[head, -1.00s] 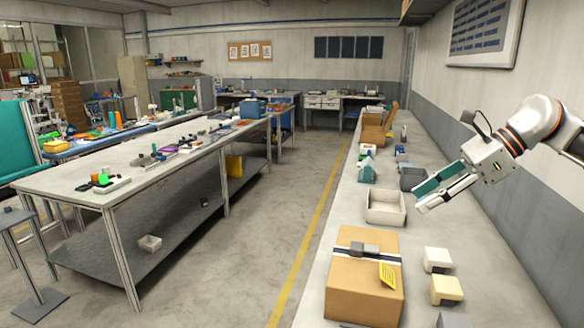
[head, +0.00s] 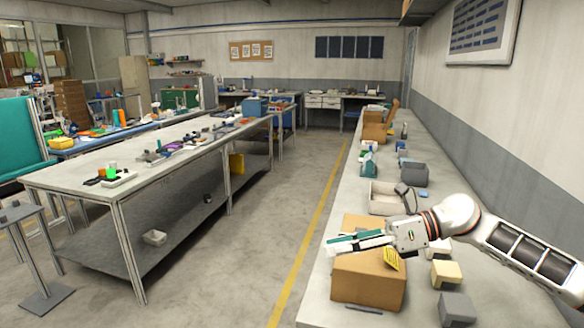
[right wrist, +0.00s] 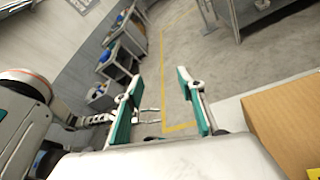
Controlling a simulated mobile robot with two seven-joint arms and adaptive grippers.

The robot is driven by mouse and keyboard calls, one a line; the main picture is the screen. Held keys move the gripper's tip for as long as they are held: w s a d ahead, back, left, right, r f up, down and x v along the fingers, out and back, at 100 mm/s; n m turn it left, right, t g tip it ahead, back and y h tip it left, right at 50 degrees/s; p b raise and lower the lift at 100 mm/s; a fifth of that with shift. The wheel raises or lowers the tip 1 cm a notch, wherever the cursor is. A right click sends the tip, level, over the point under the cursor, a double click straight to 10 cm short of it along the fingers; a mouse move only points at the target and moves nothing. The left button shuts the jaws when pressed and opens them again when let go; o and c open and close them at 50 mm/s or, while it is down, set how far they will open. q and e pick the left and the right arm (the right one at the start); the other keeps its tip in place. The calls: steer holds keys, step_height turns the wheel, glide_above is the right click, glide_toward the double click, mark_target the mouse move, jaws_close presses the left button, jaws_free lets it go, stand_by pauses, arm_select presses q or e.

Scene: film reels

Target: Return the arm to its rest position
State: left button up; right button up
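My right gripper (head: 328,244) is low over the cardboard box on the right bench, its arm coming in from the right. In the right wrist view its two teal-padded fingers (right wrist: 160,88) stand apart with nothing between them. What looks like my left gripper (right wrist: 152,115) shows small in the right wrist view, partly behind one finger. Its two prongs appear parted and empty. My left arm is not in the head view.
The cardboard box (head: 368,282) is just below the right gripper. A beige bin (head: 380,198), a grey bin (head: 414,174), a cream block (head: 447,272) and a grey block (head: 456,308) are nearby on the bench (head: 318,300). The aisle to the left is clear.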

steer(key=s+a+f+m+t+y+b, duration=0.1)
steer(key=s+a+f+m+t+y, duration=0.25)
steer(key=a+f+m, duration=0.4)
steer(key=s+d+f+m+t+h+b, duration=0.15)
steer(key=d+f+m+t+h, duration=0.25)
steer(key=f+m+t, duration=1.1)
steer(key=s+d+f+m+g+h+b, duration=0.1)
steer(key=s+d+f+m+g+h, duration=0.3)
steer(key=s+d+f+m, duration=0.3)
steer(key=s+d+f+m+g+h+b, duration=0.2)
steer(key=s+d+f+m+g+h, duration=0.3)
steer(key=s+f+m, duration=0.9)
step_height(320, 180, down, 6)
steer(key=shift+s+d+r+h, duration=0.2)
steer(key=shift+d+h, duration=0.65)
steer(key=shift+h, duration=0.4)
steer(key=shift+m, duration=0.25)
